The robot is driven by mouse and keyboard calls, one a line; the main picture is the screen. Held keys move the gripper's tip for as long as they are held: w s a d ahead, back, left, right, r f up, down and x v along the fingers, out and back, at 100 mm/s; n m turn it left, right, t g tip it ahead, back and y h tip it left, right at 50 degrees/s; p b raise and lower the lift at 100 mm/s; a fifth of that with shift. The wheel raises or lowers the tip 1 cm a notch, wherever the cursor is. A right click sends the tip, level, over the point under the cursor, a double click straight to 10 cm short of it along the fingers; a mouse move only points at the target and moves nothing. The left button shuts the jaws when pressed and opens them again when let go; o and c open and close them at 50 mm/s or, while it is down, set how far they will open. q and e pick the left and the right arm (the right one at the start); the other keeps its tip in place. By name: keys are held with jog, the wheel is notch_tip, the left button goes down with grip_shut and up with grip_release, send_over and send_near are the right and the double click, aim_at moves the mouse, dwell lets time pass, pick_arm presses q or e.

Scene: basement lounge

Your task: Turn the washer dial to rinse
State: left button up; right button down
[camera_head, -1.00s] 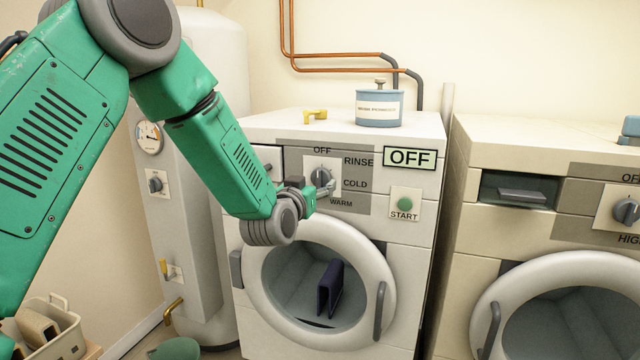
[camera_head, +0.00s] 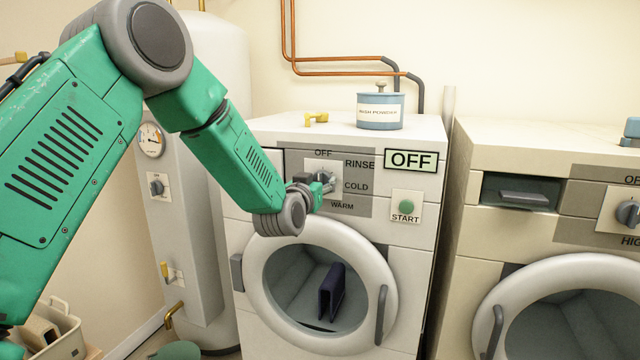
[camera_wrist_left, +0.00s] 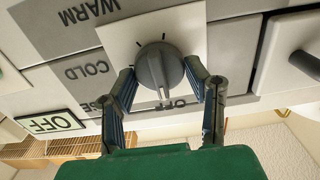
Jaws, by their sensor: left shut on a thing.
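The washer (camera_head: 285,290) stands in the middle of the head view, with its grey dial (camera_head: 328,178) on a panel marked OFF, RINSE, COLD and WARM. In the left wrist view, the dial (camera_wrist_left: 160,66) shows upside down, and its pale pointer line points toward the OFF label. The washer's display (camera_head: 411,160) reads OFF. My left gripper (camera_head: 322,184) is at the dial, its two fingers (camera_wrist_left: 162,82) on either side of the knob and shut on it. In the head view the gripper partly hides the dial. My right gripper is not in view.
A green START button (camera_head: 405,207) sits right of the dial. The washer's round door (camera_head: 383,262) is below, with a dark folded cloth (camera_head: 332,290) behind it. A blue powder tin (camera_head: 380,110) stands on top. A second machine (camera_head: 545,235) is on the right.

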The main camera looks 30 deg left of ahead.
pick_arm(q)
jog(key=shift+m, duration=0.3)
jog(key=shift+d+r+m+p, duration=0.1)
jog(key=shift+d+m+p, duration=0.05)
jog(key=shift+m+p, duration=0.6)
jog(key=m+p, duration=0.1)
jog(key=m, duration=0.1)
jog(key=shift+m, duration=0.35)
jog(key=shift+m+p, duration=0.4)
jog(key=shift+m, duration=0.8)
jog(key=shift+d+m, duration=0.1)
jog(key=shift+m, duration=1.3)
jog(key=shift+f, duration=0.2)
